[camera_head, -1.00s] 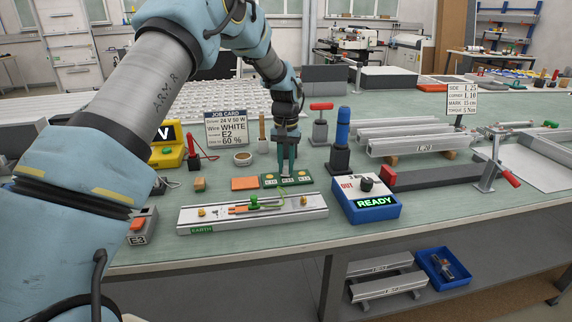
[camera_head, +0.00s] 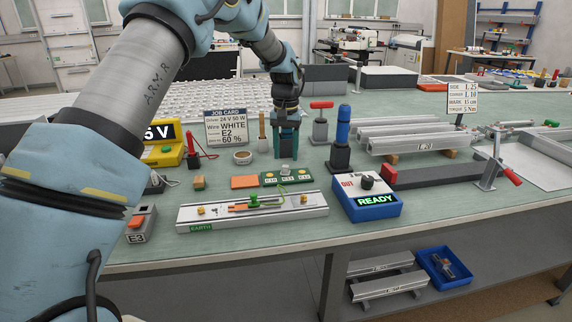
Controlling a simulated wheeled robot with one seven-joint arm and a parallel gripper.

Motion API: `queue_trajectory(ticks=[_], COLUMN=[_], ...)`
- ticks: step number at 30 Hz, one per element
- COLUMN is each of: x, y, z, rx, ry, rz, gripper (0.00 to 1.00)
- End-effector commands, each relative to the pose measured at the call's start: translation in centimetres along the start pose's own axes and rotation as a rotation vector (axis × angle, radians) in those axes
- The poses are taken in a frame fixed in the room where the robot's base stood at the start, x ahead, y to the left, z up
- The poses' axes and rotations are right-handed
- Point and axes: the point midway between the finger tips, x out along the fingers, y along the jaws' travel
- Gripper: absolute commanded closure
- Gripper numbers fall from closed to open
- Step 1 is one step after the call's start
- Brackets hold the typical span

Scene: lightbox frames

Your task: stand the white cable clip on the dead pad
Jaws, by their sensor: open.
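The green pad board (camera_head: 267,184) lies on the bench behind the silver rail, with several small labelled pads that are too small to read surely. A small pale piece (camera_head: 284,170), which looks like the white cable clip, stands near the middle of the board. I cannot tell exactly which pad is under it or whether it is fully upright. My gripper (camera_head: 287,157) points down just above and behind this piece. Its fingers are open, and it looks clear of the piece.
The silver rail (camera_head: 306,206) with a green clamp (camera_head: 254,202) lies in front. A thin yellow-green wire arcs towards the board. A blue READY box (camera_head: 371,213) stands right, an orange block (camera_head: 245,182) left. A black-and-blue tool (camera_head: 341,140) and the job card (camera_head: 226,130) stand nearby.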

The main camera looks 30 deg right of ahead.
Motion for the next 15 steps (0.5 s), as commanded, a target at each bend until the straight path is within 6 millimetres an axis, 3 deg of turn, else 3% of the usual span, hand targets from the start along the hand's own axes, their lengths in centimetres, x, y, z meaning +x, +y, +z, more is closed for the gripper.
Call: queue_trajectory(ticks=[7,15], x=[-5.1,-7.8], y=[0.0,0.0], z=[-0.1,0.0], rx=[0.001,0.001], ry=[0.004,0.001], rz=[0.001,0.001], gripper=[0.47,0.47])
